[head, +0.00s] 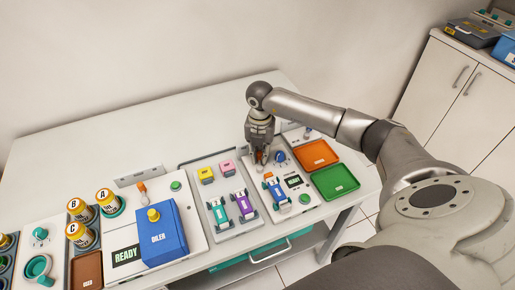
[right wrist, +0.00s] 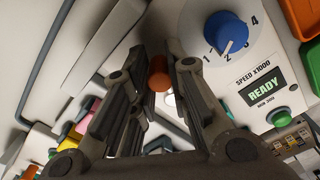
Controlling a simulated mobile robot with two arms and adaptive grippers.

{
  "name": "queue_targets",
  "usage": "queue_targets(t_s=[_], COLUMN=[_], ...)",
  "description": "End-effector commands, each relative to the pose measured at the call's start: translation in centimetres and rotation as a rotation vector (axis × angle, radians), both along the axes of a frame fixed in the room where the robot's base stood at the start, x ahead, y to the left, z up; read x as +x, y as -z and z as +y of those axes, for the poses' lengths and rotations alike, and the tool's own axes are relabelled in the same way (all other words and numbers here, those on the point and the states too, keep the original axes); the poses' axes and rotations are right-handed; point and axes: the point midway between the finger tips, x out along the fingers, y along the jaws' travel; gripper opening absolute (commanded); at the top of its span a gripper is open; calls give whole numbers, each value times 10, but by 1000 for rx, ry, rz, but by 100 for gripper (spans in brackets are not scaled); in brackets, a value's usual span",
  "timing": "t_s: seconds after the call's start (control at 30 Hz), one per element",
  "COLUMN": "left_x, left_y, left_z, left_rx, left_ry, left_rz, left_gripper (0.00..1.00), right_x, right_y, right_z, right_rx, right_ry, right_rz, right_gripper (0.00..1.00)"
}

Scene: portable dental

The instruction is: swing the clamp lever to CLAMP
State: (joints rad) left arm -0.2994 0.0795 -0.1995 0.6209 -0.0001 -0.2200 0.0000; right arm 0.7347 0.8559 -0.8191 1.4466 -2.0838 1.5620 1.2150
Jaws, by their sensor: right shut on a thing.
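My right gripper (head: 259,160) reaches down onto the back of the machine panel, just left of the blue dial. Its fingers are shut around a lever with an orange-red knob, which I take for the clamp lever. In the right wrist view the knob (right wrist: 158,73) shows between the fingers of the right gripper (right wrist: 160,85). The lever's lower part and any CLAMP mark are hidden or too small to read. My left gripper is not in view.
The blue dial (right wrist: 226,32) sits close to the right of the gripper. A READY panel (head: 294,182), a green button (head: 304,199) and a toy car (head: 275,189) are in front. Orange (head: 316,154) and green (head: 335,180) trays lie right. A blue oiler (head: 163,236) stands left.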

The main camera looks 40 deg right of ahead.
Motion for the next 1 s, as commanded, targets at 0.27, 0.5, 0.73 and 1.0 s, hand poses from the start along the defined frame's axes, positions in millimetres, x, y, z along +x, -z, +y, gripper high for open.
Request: queue_targets(t_s=[0.27,0.5,0.73,1.0], left_x=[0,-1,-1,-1], left_y=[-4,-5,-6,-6], left_z=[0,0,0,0], left_rx=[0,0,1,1], left_ry=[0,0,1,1], left_rz=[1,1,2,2], left_gripper=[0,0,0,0], right_x=[-4,-5,-5,-5], right_y=[1,1,0,0], right_z=[2,0,-1,-2], right_rx=[15,15,15,15], right_ry=[162,235,255,256], right_rz=[-1,-2,-2,-3], right_gripper=[0,0,0,0])
